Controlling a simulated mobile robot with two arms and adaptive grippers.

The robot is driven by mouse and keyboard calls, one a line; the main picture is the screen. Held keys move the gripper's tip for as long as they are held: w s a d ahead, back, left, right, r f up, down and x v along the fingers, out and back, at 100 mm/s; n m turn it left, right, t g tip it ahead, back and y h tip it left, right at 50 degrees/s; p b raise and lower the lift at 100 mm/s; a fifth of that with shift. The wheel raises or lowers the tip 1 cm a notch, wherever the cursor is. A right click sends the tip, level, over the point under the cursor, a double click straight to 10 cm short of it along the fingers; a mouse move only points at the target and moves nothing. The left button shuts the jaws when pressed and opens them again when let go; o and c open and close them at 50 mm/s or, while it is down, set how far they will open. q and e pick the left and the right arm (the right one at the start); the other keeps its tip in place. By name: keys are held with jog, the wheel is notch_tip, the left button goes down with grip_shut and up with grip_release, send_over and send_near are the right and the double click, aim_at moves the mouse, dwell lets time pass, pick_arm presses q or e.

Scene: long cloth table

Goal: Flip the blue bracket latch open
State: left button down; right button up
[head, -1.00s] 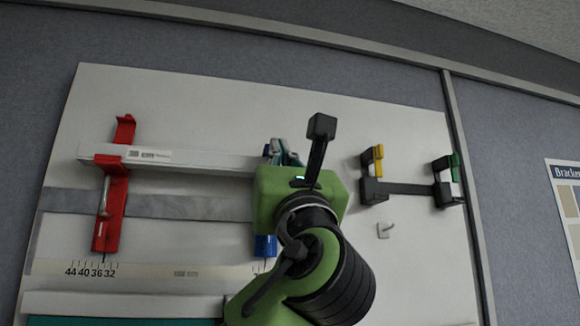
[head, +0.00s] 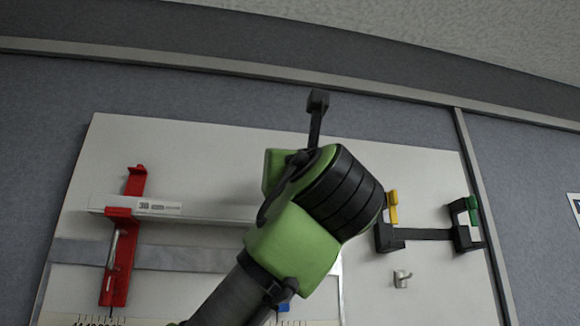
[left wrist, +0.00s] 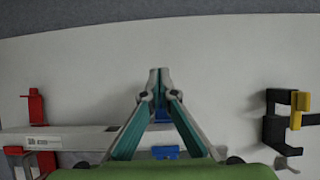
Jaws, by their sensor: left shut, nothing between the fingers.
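The blue bracket is mostly hidden behind my arm in the head view; only a small blue piece (head: 283,308) shows low, beside my forearm. In the left wrist view a blue part (left wrist: 166,152) shows between my finger bases, and a thin blue strip shows close behind the fingertips. My left gripper (left wrist: 159,74) has its teal-lined fingers shut, tips together and empty, in front of the white board. I cannot tell whether the tips touch the bracket. The latch's position is not clear. In the head view my left gripper is hidden behind its arm.
A white bar (head: 205,211) runs from the red bracket (head: 118,255) toward the right behind my arm. A black bracket with a yellow latch (head: 393,207) and another with a green latch (head: 473,210) are at right. A small white hook (head: 402,279) sits below them.

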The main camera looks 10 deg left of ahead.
jog(key=shift+d, duration=0.45)
dwell(0.3)
jog(key=shift+a, duration=0.3)
